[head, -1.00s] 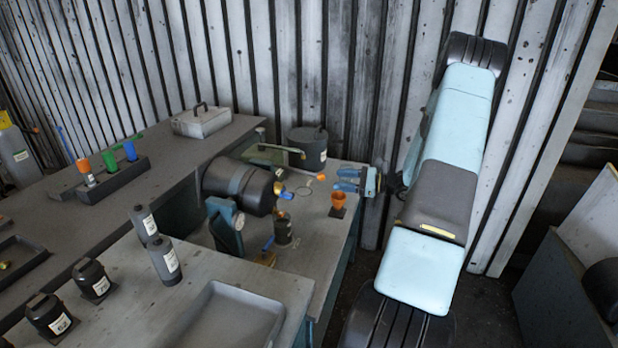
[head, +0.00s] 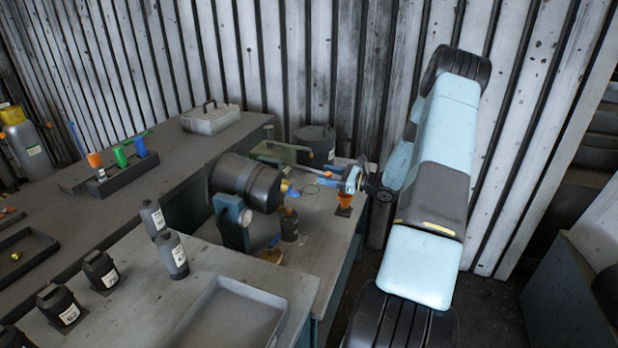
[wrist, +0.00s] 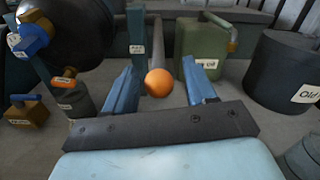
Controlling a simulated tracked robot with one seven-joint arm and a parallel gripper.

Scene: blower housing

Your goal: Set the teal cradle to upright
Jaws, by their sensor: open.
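The teal cradle (head: 232,222) stands on the workbench and holds a black drum (head: 245,183), which lies tilted on its side. In the wrist view a teal post (wrist: 137,42) and part of the drum (wrist: 75,32) show at the upper left. A grey rod ending in an orange ball knob (wrist: 159,82) points toward the wrist camera. My gripper (head: 349,180) is over the right part of the bench. In the wrist view its blue fingers are open, one on each side of the knob, with gaps showing. The far end of the rod is hidden.
A green can (wrist: 203,52) and a dark pot (wrist: 285,75) stand behind and right of the rod. A small bottle (head: 289,224) stands beside the cradle. A grey tray (head: 232,318) lies on the front bench.

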